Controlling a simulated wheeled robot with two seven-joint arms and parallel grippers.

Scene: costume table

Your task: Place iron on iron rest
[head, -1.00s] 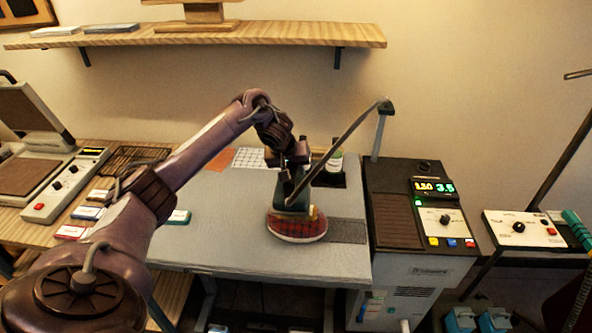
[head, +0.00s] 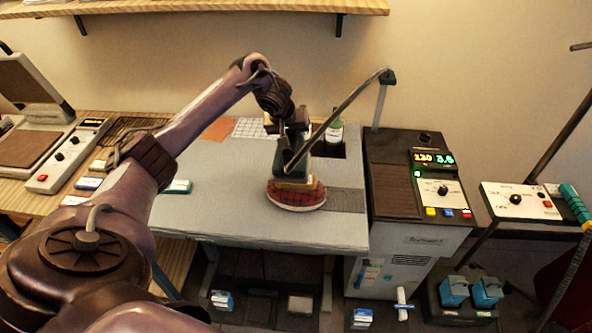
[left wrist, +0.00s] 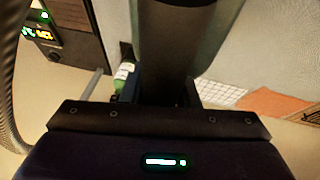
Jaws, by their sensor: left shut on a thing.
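The iron (head: 297,166) has a dark green body and is in my left gripper (head: 293,136). It is over a red plaid pressing cushion (head: 297,197) with a tan layer between them; I cannot tell whether the iron touches it. A hose runs from the iron up to a post at the back right. In the left wrist view a dark, rounded part (left wrist: 185,40) fills the space before the gripper. A dark grey ribbed mat (head: 346,201) lies right of the cushion; I cannot tell whether it is the iron rest. My right gripper is out of view.
The grey table (head: 225,215) has free room left of the cushion. A green bottle (head: 336,131) stands behind, also in the left wrist view (left wrist: 124,74). A steam unit (head: 405,200) with a lit display stands right. A heat press (head: 38,145) is at left.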

